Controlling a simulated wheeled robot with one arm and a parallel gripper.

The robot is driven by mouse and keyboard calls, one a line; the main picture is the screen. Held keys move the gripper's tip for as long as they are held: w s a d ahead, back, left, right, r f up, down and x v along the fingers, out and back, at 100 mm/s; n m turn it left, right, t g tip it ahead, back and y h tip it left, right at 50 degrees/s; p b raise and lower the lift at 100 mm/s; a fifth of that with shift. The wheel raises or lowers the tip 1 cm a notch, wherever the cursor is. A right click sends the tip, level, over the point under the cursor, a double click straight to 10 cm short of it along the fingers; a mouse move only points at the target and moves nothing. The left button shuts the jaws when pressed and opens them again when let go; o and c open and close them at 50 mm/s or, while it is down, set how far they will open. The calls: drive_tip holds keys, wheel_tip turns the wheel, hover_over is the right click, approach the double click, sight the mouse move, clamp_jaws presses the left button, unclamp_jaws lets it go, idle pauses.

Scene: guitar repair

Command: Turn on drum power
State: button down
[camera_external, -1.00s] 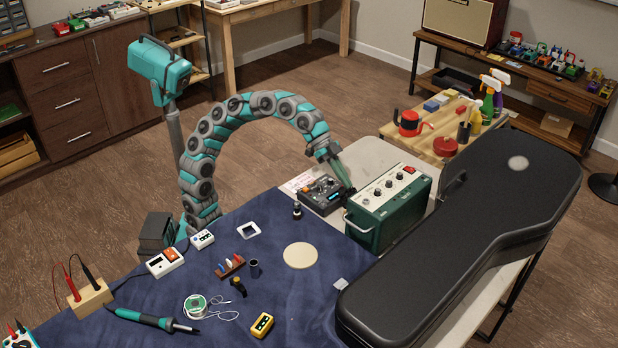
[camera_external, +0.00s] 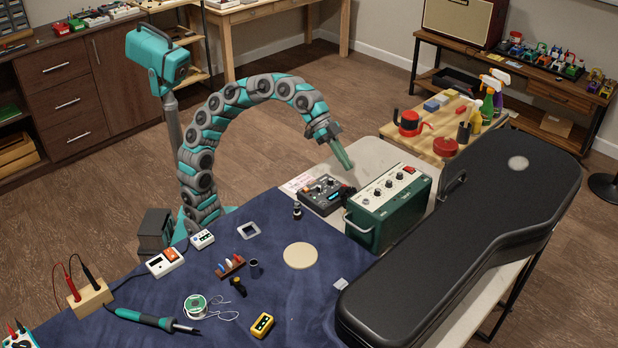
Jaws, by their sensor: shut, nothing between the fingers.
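A green amplifier-like box (camera_external: 385,222) with knobs, a red switch and a handle stands right beside the device. A black guitar case (camera_external: 470,220) lies further right. Small tools and parts lie on the blue mat (camera_external: 330,270). A side table (camera_external: 428,135) holds bottles behind.

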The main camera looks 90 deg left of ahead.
drive_tip(key=r+v, duration=0.1)
drive_tip(key=v, duration=0.6)
drive_tip(key=shift+w+d, duration=0.4)
